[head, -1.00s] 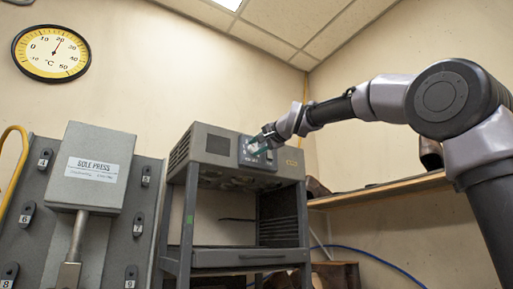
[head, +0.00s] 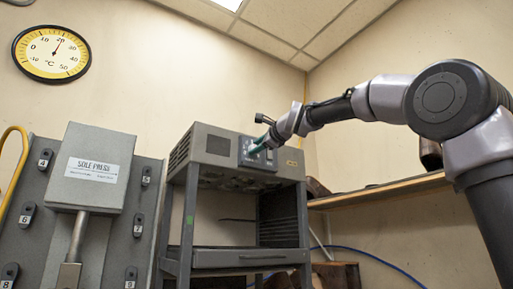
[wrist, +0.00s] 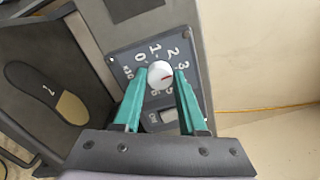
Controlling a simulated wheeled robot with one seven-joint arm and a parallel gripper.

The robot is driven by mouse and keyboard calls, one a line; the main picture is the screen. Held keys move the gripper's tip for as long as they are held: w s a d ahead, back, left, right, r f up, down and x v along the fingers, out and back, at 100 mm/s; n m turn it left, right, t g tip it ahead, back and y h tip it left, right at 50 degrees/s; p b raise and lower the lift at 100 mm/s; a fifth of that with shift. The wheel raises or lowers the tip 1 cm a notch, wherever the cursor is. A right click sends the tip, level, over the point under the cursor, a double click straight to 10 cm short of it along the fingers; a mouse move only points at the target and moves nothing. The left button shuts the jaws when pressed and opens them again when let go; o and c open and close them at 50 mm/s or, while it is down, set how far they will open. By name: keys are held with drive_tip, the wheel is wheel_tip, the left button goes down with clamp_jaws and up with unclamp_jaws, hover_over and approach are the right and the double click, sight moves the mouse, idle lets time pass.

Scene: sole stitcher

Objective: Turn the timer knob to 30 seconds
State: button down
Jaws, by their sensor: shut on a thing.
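The timer knob (wrist: 160,75) is a small white round knob with a short red mark, on a dark dial plate (wrist: 118,62) with white numerals. In the wrist view the mark points right, toward the side of the 3; the right finger partly hides the numerals there, so I cannot tell the exact reading. My gripper (wrist: 159,88) has its two teal fingers on either side of the knob, shut on it. In the head view my gripper (head: 256,147) reaches the panel of the grey machine (head: 222,150) and hides the knob.
A small display window (wrist: 168,115) lies below the knob in the wrist view. A sole-shaped pad (wrist: 45,92) is at the left. The sole press (head: 95,165) stands left of the machine, and a wooden shelf (head: 380,190) is at the right.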

drive_tip(key=shift+f+m, duration=0.15)
drive_tip(key=shift+m, duration=0.45)
drive_tip(key=shift+c, duration=2.4)
unclamp_jaws()
drive_tip(key=v, duration=1)
drive_tip(key=shift+s+d, duration=0.3)
